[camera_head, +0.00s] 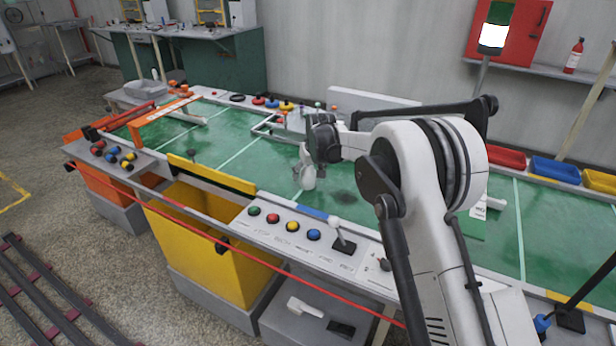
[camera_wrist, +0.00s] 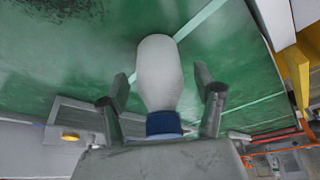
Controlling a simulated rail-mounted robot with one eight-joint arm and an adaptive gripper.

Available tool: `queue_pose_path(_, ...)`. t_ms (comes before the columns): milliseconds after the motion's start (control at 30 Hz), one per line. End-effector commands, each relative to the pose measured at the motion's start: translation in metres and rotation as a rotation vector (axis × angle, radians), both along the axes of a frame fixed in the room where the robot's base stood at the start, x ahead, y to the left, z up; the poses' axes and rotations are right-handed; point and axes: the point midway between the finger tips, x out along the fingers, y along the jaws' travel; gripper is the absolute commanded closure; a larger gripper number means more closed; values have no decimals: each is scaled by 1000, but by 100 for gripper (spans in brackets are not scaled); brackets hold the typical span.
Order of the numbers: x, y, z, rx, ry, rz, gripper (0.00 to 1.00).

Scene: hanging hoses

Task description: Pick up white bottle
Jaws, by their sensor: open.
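The white bottle (camera_wrist: 160,75) with a blue cap (camera_wrist: 163,123) lies between the two fingers of my gripper (camera_wrist: 163,92) in the wrist view. The fingers are spread, with a gap showing on each side of the bottle. In the head view the white bottle (camera_head: 308,179) is on the green work surface (camera_head: 240,140), just below my gripper (camera_head: 312,150). Its upper part and cap are mostly hidden there by the gripper and wrist.
A panel with coloured buttons (camera_head: 293,226) and a small lever (camera_head: 339,228) lies along the front edge. A grey frame (camera_head: 268,127) is behind the bottle. Red (camera_head: 506,158) and blue (camera_head: 555,169) trays stand at the right. A yellow bin (camera_head: 205,235) is below the front edge.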

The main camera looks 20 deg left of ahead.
Motion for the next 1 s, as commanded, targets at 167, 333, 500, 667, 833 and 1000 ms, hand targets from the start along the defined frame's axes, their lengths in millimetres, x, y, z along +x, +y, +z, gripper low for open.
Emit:
queue_pose_path(167,3,2,-9,0,0,0,35)
queue_pose_path(333,3,2,-9,0,0,0,39)
queue_pose_path(500,3,2,-9,0,0,0,62)
queue_pose_path(667,3,2,-8,0,0,0,83)
queue_pose_path(833,3,2,-8,0,0,0,88)
queue_pose_path(1000,3,2,-6,0,0,0,88)
